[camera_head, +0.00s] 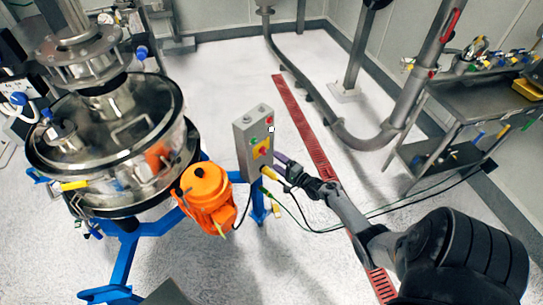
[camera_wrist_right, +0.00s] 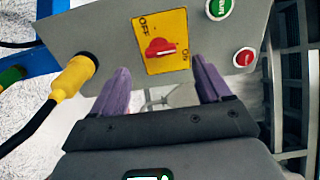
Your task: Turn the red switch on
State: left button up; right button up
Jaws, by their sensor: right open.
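The red switch (camera_wrist_right: 159,48) is a rotary knob on a yellow plate (camera_wrist_right: 150,25) marked OFF and ON. Its handle lies roughly crosswise in the right wrist view. The yellow plate (camera_head: 260,148) is on the front of a grey control box (camera_head: 242,140) in the head view, where the knob is small. My right gripper (camera_head: 281,161) is just right of the plate there. In the right wrist view its two purple fingers (camera_wrist_right: 160,78) are spread apart, with the knob between and beyond the tips. It is open and holds nothing. My left gripper is out of view.
A green button (camera_wrist_right: 218,8) and a red button (camera_wrist_right: 243,57) are near the switch. A yellow cable plug (camera_wrist_right: 75,77) sticks out of the box. A steel sifter (camera_head: 105,140) and an orange motor (camera_head: 207,195) stand left of the box. Cables hang below it.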

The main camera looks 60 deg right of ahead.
jog(key=v, duration=0.4)
jog(key=shift+s+a+p, duration=0.1)
jog(key=shift+s+p, duration=0.15)
jog(key=shift+p, duration=0.05)
jog(key=shift+s+f, duration=0.1)
